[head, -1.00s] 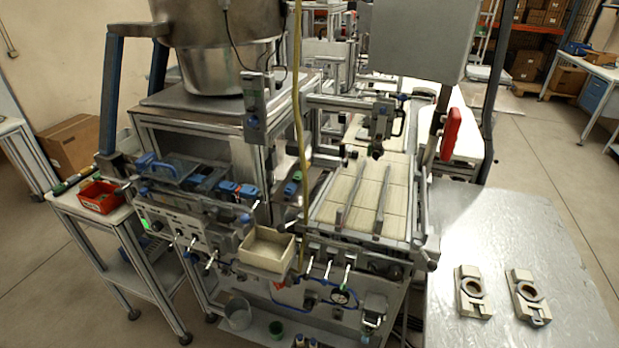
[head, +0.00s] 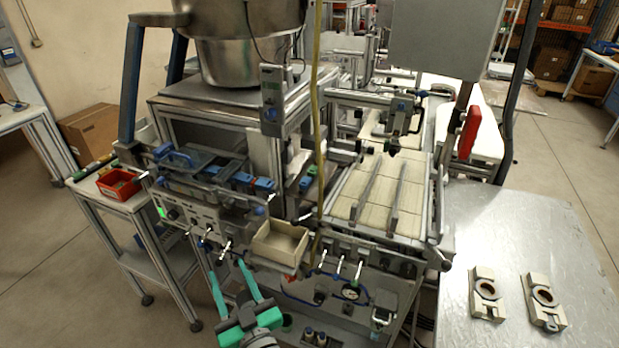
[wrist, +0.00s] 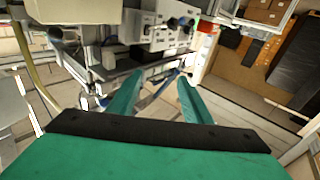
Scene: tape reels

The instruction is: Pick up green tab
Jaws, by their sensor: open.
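My gripper (head: 227,269) is open and empty, with two green fingers pointing up toward the front of the machine in the head view. The fingers also show in the wrist view (wrist: 158,79), with nothing between them. A small red bin (head: 104,190) sits on the side table at the left, up and left of my gripper and well apart from it. Small green bits (head: 124,183) show inside the bin, too small to tell whether one is the green tab. Red also shows in the wrist view (wrist: 207,27), near the top.
The machine's control panel (head: 188,222) with levers and a green light is close above my gripper. A beige open box (head: 280,244) juts from its front. The side table (head: 128,206) stands left. A metal table (head: 540,230) at the right bears two beige fixtures.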

